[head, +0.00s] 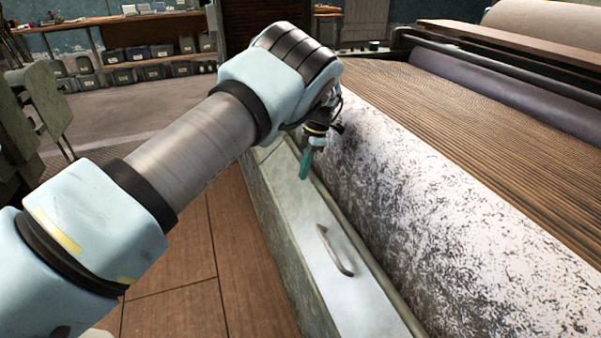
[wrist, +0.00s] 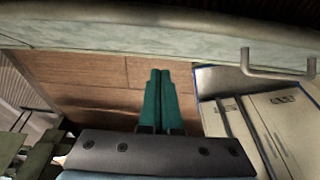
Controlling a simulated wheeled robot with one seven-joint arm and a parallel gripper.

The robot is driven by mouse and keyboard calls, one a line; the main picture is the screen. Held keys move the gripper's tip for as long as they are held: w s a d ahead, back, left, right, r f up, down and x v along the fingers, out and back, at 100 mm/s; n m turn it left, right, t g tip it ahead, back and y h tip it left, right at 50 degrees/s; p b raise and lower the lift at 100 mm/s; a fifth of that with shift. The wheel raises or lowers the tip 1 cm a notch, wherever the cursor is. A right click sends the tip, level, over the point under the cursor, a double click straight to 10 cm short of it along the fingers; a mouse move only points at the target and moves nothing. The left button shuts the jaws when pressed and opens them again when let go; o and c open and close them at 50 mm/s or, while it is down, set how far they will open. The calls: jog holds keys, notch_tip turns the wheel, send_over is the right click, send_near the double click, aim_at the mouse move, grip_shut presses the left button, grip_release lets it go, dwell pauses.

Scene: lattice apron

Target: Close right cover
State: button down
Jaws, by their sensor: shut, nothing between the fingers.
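A pale grey-green cover (head: 310,230) with a metal bar handle (head: 335,250) runs along the near side of the big speckled roller. I cannot tell for sure whether this panel is open or shut. My gripper (head: 305,165) has teal fingers, held together and empty. It is over the far part of the panel, beyond the handle; whether it touches is not clear. In the wrist view the teal fingers (wrist: 160,75) point toward a pale green edge (wrist: 130,38), with the handle (wrist: 278,70) at the upper right.
The speckled roller (head: 430,190) lies right of the panel, with brown ribbed material (head: 480,120) behind it. Wooden floor (head: 215,260) is clear left of the panel. A chair (head: 45,105) stands at the left; shelves with bins (head: 150,50) are at the back.

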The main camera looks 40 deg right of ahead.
dwell(0.5)
jog(key=b+v, duration=0.1)
jog(key=v, duration=0.9)
jog(key=shift+d+r, duration=0.2)
jog(key=shift+r, duration=0.15)
